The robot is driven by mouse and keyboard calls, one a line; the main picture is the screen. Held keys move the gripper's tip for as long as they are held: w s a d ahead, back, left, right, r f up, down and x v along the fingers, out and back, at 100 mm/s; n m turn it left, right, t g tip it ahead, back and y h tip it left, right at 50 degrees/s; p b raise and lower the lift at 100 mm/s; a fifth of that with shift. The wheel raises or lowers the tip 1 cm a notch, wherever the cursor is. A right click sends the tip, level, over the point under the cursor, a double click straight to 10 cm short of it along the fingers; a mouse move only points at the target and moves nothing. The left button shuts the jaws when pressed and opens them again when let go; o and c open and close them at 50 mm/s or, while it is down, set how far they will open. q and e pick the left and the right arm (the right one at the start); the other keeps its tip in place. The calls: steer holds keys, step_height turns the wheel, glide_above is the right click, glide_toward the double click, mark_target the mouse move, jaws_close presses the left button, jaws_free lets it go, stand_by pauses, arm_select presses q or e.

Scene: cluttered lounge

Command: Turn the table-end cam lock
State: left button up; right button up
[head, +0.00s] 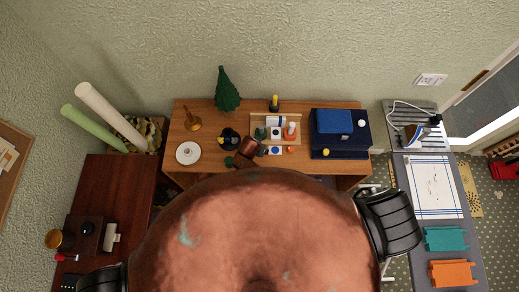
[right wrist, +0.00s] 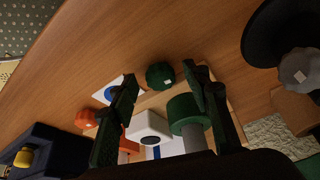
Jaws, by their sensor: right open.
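No part is plainly marked as the cam lock, and I cannot tell which one it is. On the wooden desk, a small dark green faceted knob (right wrist: 160,75) appears between my right fingertips in the right wrist view. My right gripper (right wrist: 163,80) is open, with dark green fingers; contact with the knob is not visible. It also shows in the head view (head: 245,155) over the desk's front half. An orange faceted knob (right wrist: 87,120) and a white card with a blue disc (right wrist: 112,90) lie beside the left finger. My left gripper is not in view.
A wooden tray (head: 298,118) holds green, white and orange pieces behind the knobs. A navy box (head: 340,140) with a yellow knob (head: 326,152) stands right. A black round object (head: 230,138), white plate (head: 188,152) and small tree (head: 227,90) are left.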

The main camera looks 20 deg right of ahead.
steer(key=shift+c, duration=0.6)
steer(key=c, duration=0.9)
steer(key=shift+d, duration=0.15)
steer(key=shift+c, duration=0.7)
